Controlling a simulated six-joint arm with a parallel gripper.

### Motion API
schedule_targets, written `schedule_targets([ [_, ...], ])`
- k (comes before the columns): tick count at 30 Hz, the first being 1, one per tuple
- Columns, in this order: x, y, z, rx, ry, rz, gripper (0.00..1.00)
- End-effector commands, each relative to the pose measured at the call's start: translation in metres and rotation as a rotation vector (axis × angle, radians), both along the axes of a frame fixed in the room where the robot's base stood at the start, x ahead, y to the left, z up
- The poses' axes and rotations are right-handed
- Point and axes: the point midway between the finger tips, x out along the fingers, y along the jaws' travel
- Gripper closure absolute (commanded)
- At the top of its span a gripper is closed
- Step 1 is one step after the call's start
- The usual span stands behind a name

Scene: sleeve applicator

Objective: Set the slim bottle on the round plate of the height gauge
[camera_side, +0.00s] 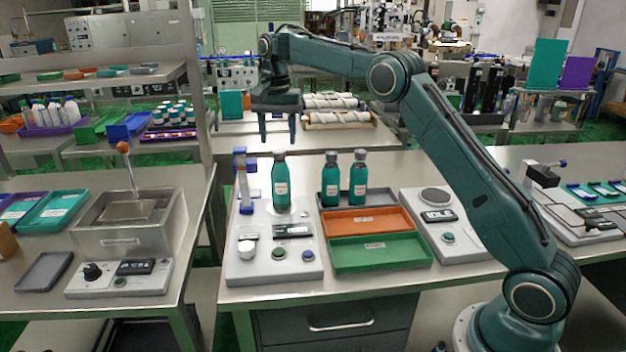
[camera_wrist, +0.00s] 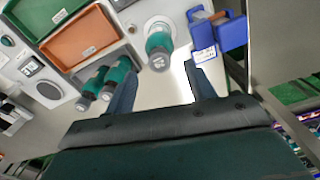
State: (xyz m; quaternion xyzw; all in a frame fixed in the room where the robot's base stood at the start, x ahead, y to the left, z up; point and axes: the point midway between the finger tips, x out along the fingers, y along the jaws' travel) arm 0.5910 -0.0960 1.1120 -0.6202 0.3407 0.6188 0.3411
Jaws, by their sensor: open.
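A teal bottle (camera_side: 281,182) with a dark cap and white label stands upright on the round plate (camera_side: 283,211) of the height gauge (camera_side: 243,183). In the wrist view this bottle (camera_wrist: 159,47) shows from above, beside the gauge's blue parts (camera_wrist: 217,35). Two similar teal bottles, one on the left (camera_side: 330,182) and one on the right (camera_side: 358,180), stand in a grey tray. I cannot tell for sure which is the slim bottle. My gripper (camera_side: 278,139) is open and empty, above and apart from the bottle on the plate, fingers pointing down.
An orange tray (camera_side: 368,220) and a green tray (camera_side: 378,252) lie in front of the grey tray (camera_side: 320,201). A scale-like device (camera_side: 440,216) stands to their right. A metal shelf post (camera_side: 197,100) rises left of the gauge. Bare bench shows behind the bottles.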

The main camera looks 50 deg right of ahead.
Motion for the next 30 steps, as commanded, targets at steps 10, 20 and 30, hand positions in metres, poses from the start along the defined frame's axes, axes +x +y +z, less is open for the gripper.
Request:
schedule_targets([
  [10, 0.001, 0.000, 0.034, 0.001, -0.001, 0.000, 0.45],
  [20, 0.001, 0.000, 0.055, 0.001, 0.001, 0.000, 0.45],
  [30, 0.000, 0.000, 0.063, 0.001, 0.002, 0.000, 0.45],
])
